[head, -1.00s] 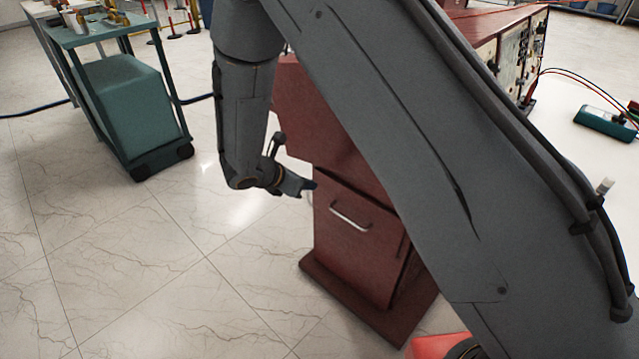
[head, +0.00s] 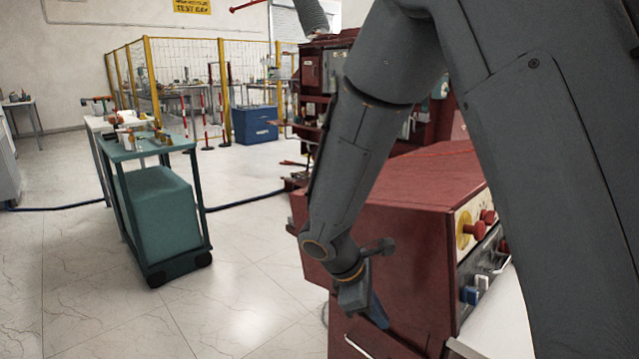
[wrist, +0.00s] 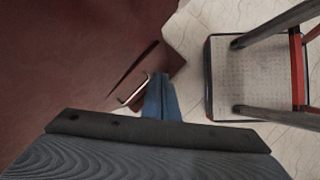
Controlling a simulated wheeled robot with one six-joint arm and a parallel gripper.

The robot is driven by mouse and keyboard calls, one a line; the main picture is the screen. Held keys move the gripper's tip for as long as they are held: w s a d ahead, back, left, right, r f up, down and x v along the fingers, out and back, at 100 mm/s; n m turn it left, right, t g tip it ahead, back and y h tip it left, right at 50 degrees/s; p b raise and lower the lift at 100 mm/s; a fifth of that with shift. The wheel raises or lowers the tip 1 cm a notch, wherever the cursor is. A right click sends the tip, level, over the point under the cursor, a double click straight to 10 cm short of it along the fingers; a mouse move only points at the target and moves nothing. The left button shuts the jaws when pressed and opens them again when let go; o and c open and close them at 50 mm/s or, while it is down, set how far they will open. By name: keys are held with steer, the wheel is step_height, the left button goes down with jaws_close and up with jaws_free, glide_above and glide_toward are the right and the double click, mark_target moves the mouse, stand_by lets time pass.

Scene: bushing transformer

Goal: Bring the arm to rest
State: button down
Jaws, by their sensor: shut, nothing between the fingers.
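My gripper (head: 377,311) hangs low in the head view, in front of the side of a dark red cabinet (head: 395,222). Its blue fingers are together with nothing between them, and they point down. The wrist view also shows the shut fingers (wrist: 161,98), close to the red cabinet (wrist: 70,60) and its metal handle (wrist: 134,91). I cannot tell whether the fingertips touch the cabinet. My arm is bent and fills the right of the head view, hiding part of the cabinet.
A teal cart (head: 168,150) with small parts on top stands left on the marble floor. A yellow fence (head: 222,90) and a blue box (head: 255,124) stand behind. In the wrist view, a stool or chair (wrist: 262,75) is at right.

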steer(key=s+d+r+m+y+p, duration=0.2)
steer(key=s+d+r+m, duration=0.1)
steer(key=s+r+m, duration=0.2)
steer(key=s+d+r+m+g+y+p, duration=0.1)
steer(key=s+d+r+m+y+p, duration=0.2)
steer(key=s+r+m, duration=0.3)
steer(key=shift+s+d+r+m, duration=0.15)
steer(key=shift+s+d+m, duration=0.15)
steer(key=shift+s+m, duration=1.95)
steer(key=shift+w, duration=0.1)
